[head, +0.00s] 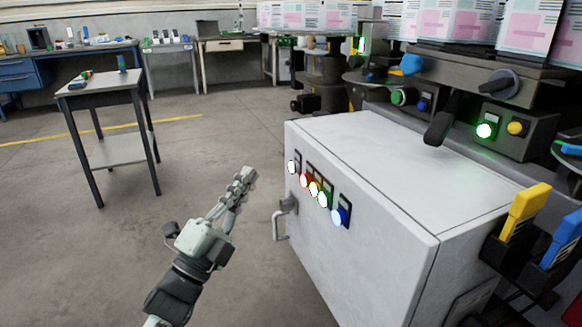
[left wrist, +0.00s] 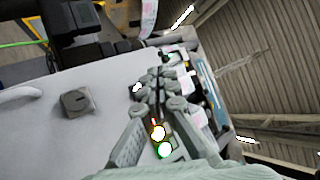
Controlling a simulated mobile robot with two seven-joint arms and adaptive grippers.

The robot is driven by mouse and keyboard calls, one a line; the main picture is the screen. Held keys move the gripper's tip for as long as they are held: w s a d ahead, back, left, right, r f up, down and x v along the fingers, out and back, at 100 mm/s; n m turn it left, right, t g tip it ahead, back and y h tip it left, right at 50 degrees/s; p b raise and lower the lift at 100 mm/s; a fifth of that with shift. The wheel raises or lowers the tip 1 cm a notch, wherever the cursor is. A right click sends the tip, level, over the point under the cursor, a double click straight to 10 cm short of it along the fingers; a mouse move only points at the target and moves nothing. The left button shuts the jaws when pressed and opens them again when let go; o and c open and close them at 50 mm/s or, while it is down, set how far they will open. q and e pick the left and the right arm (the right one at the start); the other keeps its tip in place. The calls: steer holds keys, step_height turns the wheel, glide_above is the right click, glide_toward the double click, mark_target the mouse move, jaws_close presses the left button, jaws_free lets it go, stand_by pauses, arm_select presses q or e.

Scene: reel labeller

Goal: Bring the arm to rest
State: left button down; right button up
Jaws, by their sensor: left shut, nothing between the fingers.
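My left gripper (head: 243,181) is in the middle of the head view, in front of the white cabinet's (head: 365,218) button side. Its fingers are together with nothing between them. In the head view it looks apart from the row of lit buttons (head: 314,188) and the grey handle (head: 284,214). In the left wrist view the closed fingers (left wrist: 160,80) point at the pale cabinet face, with lit buttons (left wrist: 158,132) showing between and behind them. My right gripper is in neither view.
The reel labeller (head: 480,95) with a black lever (head: 441,121) and lit buttons stands behind the cabinet. Yellow (head: 524,211) and blue (head: 562,238) tools sit in a black holder at right. A small grey table (head: 103,96) stands at left. The floor between is clear.

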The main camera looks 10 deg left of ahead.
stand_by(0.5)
arm_select(q)
steer(key=s+a+f+n+g+y, duration=0.1)
steer(key=a+f+n+g+y, duration=0.25)
steer(key=f, duration=0.55)
steer(key=s+a+f+n+g+y, duration=0.1)
steer(key=a+f+n+g+y, duration=0.15)
steer(key=f+n, duration=0.45)
steer(key=s+a+f+n+g+y, duration=0.1)
steer(key=a+f+n+g+y, duration=0.2)
steer(key=f, duration=0.7)
steer(key=s+f+n+g+y, duration=0.1)
steer(key=s+f+n+g, duration=0.5)
steer(key=s+f, duration=1.2)
steer(key=s+g, duration=0.3)
steer(key=g, duration=0.1)
steer(key=shift+d+g+y, duration=0.2)
steer(key=shift+g+y, duration=0.1)
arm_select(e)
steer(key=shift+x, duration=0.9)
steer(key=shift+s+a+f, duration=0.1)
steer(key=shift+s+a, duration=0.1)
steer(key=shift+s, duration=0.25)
